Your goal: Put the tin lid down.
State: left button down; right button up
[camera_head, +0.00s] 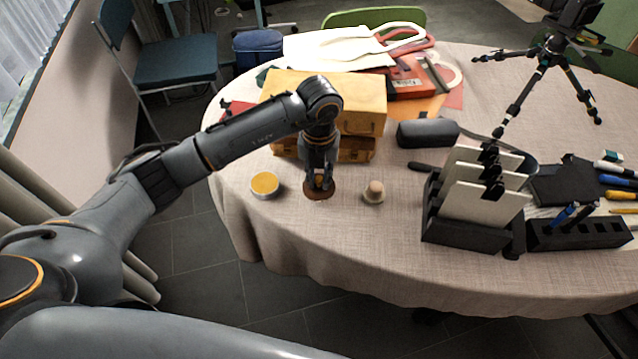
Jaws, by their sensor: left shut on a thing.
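My left gripper (320,184) reaches down from above and is shut on a brown round disc, the tin lid (311,194), at or just above the tablecloth; I cannot tell if it touches the cloth. The fingers hide the middle of the lid. An open round tin (265,185) with yellow contents and a silvery side stands to the left of the lid, apart from it. My right gripper is not in view.
A small knobbed object (374,192) stands just right of the lid. A yellow-brown case (365,108) is behind the gripper. A black rack (460,232) with white cards stands to the right. The cloth (300,235) in front of the lid is clear up to the table edge.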

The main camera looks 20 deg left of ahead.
aim_at(319, 178)
pick_arm(q)
notch_tip(319, 178, down, 3)
jog(key=shift+r+p, duration=0.2)
jog(key=shift+p, duration=0.1)
jog(key=shift+f, duration=0.3)
jog(key=c, duration=1.3)
grip_release()
jog(key=shift+o, duration=0.2)
jog(key=shift+r, duration=0.1)
jog(key=shift+r, duration=0.2)
notch_tip(319, 178, up, 12)
jog(key=shift+f+b, duration=0.1)
jog(key=shift+b, duration=0.55)
jog(key=shift+d, duration=0.1)
